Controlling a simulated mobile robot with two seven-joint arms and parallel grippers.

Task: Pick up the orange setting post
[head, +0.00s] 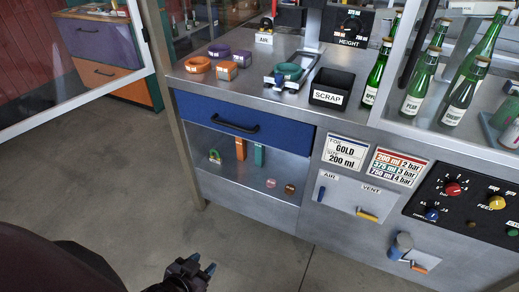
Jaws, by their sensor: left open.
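An upright orange post (240,149), which looks like the orange setting post, stands in the open shelf below the blue drawer. A teal post (260,154) stands just to its right, a small gap apart. My left gripper (203,264) is at the bottom of the head view, open and empty, in front of and well short of the shelf. My right gripper is not in view.
The blue drawer (214,113) is shut above the shelf (222,171). A green ring-like part (215,156) and small round pieces (290,189) are in the shelf. Glass bottles and a black SCRAP bin (331,88) stand on the counter. An open glazed door is at left. Floor (110,170) is clear.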

